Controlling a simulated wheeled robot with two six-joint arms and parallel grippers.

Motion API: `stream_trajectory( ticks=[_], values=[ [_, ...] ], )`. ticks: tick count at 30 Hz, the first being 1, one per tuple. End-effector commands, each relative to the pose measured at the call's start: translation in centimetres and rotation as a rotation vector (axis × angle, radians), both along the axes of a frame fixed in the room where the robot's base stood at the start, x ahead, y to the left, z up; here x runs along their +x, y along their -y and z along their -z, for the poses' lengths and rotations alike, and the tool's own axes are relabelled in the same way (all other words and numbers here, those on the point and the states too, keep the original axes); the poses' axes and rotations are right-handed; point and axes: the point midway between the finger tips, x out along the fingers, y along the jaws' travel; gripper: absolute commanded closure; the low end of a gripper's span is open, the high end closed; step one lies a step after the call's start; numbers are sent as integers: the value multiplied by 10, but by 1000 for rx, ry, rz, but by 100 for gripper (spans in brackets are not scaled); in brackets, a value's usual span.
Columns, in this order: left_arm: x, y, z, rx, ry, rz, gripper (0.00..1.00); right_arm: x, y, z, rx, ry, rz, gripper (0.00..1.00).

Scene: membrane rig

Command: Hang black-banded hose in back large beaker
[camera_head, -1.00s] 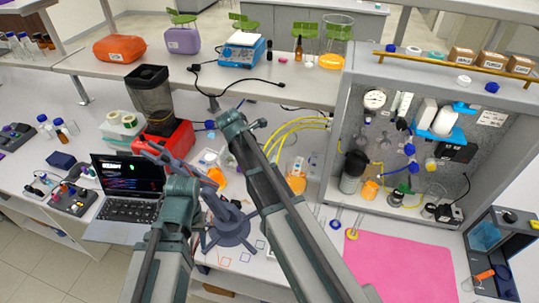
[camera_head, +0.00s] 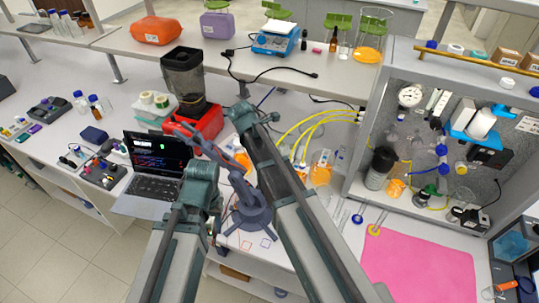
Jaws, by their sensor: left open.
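Several yellow hoses (camera_head: 312,122) arch left from the rig cabinet over the bench. At this size I cannot tell which carries a black band. An orange-filled beaker (camera_head: 321,172) stands near their lower ends. Another orange-filled vessel (camera_head: 241,158) shows further left, partly behind my arm. I cannot tell which is the back large beaker. My left arm comes up from the bottom left; its gripper (camera_head: 213,227) is open, seen small beside the arm and partly hidden. It is apart from the hoses. My right arm crosses the middle; its gripper is not visible.
A dark legged stand (camera_head: 250,212) is between my arms. A laptop (camera_head: 152,187) and red-based machine (camera_head: 197,124) are left of it. Right are a pink mat (camera_head: 420,265) and the equipment cabinet (camera_head: 353,188). The mat is clear.

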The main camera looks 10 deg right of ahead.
Motion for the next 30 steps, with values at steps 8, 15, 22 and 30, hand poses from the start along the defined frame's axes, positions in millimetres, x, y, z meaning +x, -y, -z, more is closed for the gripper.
stream_trajectory(
  ticks=[8, 15, 22, 30],
  values=[
    [0, 0, -2, 0, 0, 0, 50, 0, 0, -1, 0, 0, 0, 100],
    [0, 0, -15, 0, 0, 0, 50, 0, 0, -15, 0, 0, 0, 100],
    [0, 0, -15, 0, 0, 0, 50, 0, 0, -15, 0, 0, 0, 100],
    [0, 0, -13, 0, 0, 0, 50, 0, 0, -13, 0, 0, 0, 100]
  ],
)
